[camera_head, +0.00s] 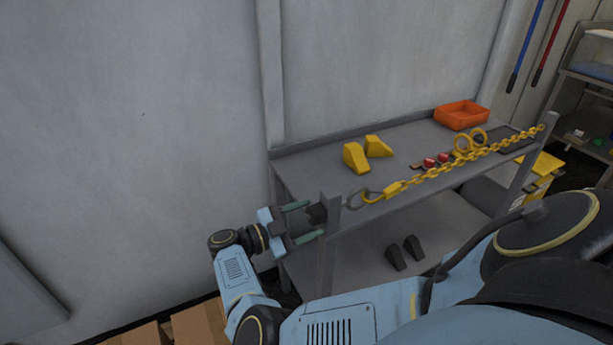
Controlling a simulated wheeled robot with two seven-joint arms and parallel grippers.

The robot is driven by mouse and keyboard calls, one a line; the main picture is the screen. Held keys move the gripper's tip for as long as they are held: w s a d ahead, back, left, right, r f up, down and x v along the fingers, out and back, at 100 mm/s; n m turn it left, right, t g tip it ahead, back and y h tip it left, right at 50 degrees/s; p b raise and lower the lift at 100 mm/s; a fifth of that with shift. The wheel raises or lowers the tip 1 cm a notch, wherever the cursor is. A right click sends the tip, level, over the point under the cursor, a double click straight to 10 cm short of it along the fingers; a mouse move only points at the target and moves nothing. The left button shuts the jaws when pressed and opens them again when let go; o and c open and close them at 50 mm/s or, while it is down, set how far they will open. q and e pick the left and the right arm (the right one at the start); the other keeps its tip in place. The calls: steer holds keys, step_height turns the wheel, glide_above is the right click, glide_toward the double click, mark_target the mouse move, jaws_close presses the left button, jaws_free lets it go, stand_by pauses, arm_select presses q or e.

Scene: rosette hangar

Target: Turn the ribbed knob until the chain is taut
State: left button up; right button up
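The ribbed knob (316,213) is a small dark cylinder on the left side of the grey post at the cart's near left corner. My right gripper (313,220) points at it from the left, its two green fingers spread above and below the knob. I see a gap by the lower finger; contact at the upper one is unclear. The yellow chain (460,164) runs from a hook and a grey ring (358,199) beside that post to the far right post. It looks nearly straight, with at most a slight sag. My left gripper is not in view.
Two dark wedges (414,247) lie on the lower shelf. Cardboard boxes (198,327) stand below my arm. A wall rises behind.

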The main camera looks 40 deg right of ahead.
steer(key=shift+w+a+n, duration=0.2)
steer(key=shift+n, duration=0.5)
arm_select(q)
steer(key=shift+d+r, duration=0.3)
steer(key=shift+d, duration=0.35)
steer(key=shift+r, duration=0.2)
arm_select(e)
steer(key=shift+d+r, duration=0.1)
steer(key=shift+d, duration=0.05)
arm_select(q)
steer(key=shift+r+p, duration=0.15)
steer(key=shift+p, duration=0.25)
arm_select(e)
steer(key=shift+s+d+r, duration=0.1)
steer(key=shift+d, duration=0.15)
